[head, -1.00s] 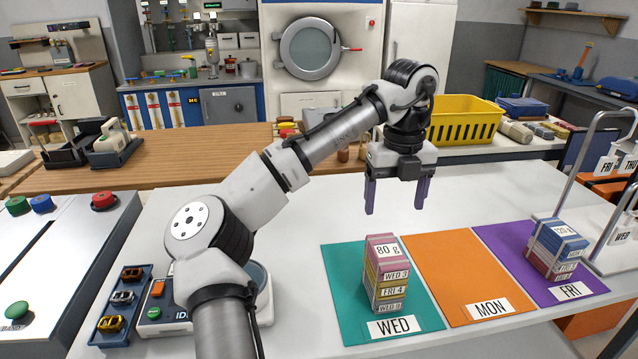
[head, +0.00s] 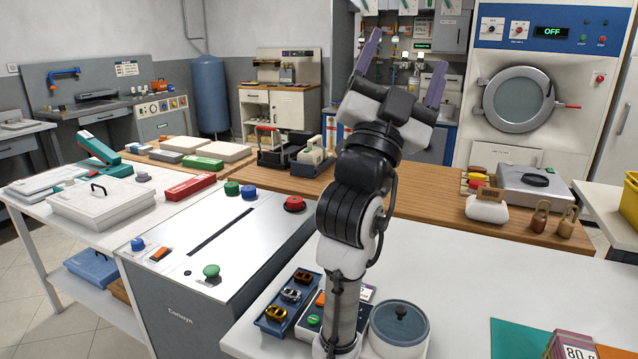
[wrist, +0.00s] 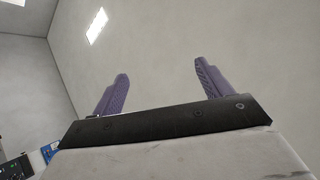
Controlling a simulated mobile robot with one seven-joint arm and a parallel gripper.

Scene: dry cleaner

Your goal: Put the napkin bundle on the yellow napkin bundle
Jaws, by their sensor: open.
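My gripper (head: 402,72) is raised high with its purple fingers pointing up, spread apart and empty. The wrist view shows its open fingers (wrist: 160,95) against a plain wall and ceiling. At the bottom right of the head view, the top of a bundle stack (head: 572,347) with an "80 g" label shows, cut off by the picture edge. It stands on the teal mat (head: 515,335). The gripper is far above and to the left of this stack. I cannot tell the separate bundles apart now, and the yellow bundle is out of view.
A grey machine (head: 205,270) with coloured knobs is at the left. The wooden counter (head: 420,203) behind holds a grey press (head: 535,190).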

